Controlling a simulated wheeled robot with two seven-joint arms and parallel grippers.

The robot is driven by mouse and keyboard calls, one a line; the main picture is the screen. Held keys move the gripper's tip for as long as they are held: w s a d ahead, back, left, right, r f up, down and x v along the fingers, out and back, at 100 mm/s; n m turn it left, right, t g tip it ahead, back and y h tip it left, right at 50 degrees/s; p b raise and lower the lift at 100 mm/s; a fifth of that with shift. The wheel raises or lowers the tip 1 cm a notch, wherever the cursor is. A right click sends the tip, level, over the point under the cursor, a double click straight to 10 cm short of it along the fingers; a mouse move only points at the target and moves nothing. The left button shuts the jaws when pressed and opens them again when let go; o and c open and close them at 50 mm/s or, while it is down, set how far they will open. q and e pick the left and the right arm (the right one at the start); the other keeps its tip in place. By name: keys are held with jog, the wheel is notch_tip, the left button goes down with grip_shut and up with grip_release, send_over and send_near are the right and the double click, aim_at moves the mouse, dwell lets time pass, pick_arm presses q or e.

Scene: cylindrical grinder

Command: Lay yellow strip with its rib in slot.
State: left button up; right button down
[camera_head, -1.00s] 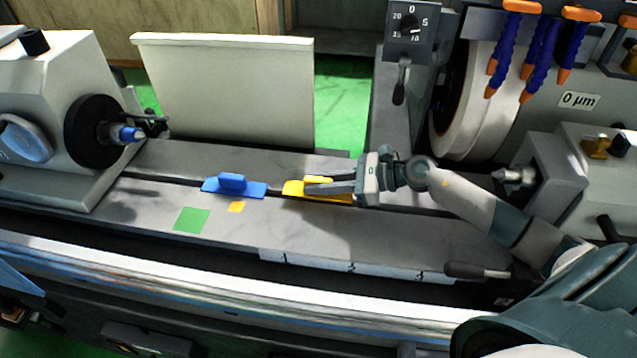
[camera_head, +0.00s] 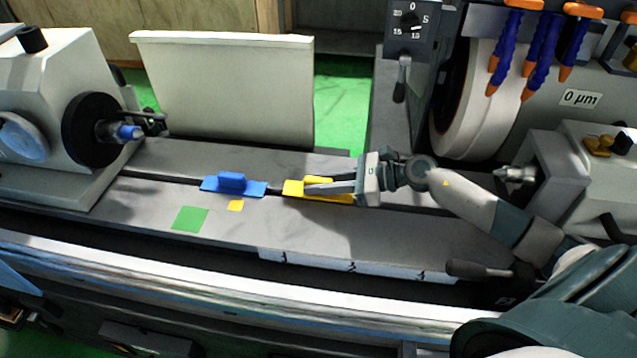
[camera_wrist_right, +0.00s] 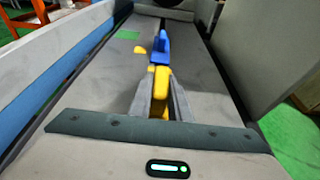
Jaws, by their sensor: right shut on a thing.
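The yellow strip (camera_head: 293,188) lies along the dark slot (camera_head: 160,181) in the grey machine bed, to the right of a blue strip (camera_head: 233,184) with an upright handle. My right gripper (camera_head: 318,187) is shut on the yellow strip's raised grip. In the right wrist view the yellow strip (camera_wrist_right: 161,82) stands between the two fingers, with the blue strip (camera_wrist_right: 160,48) just beyond it. The strip's underside is hidden, so I cannot tell whether its rib is in the slot. My left gripper is not in view.
The grinding wheel (camera_head: 468,95) stands at the back right, the chuck (camera_head: 95,130) at left. A lever (camera_head: 480,269) is at the front right.

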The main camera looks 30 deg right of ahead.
aim_at(348, 195)
jog(key=shift+f+b, duration=0.9)
jog(key=shift+f, duration=0.1)
jog(key=c, duration=1.6)
grip_release()
jog(key=shift+o, duration=0.2)
jog(key=shift+d, duration=0.1)
jog(key=shift+s+d+b, duration=0.4)
jog(key=shift+d+b, duration=0.05)
jog(key=b+v, duration=0.2)
jog(key=v, duration=0.3)
jog(key=shift+s+d+r+b, duration=0.35)
jog(key=shift+d+r+b, duration=0.05)
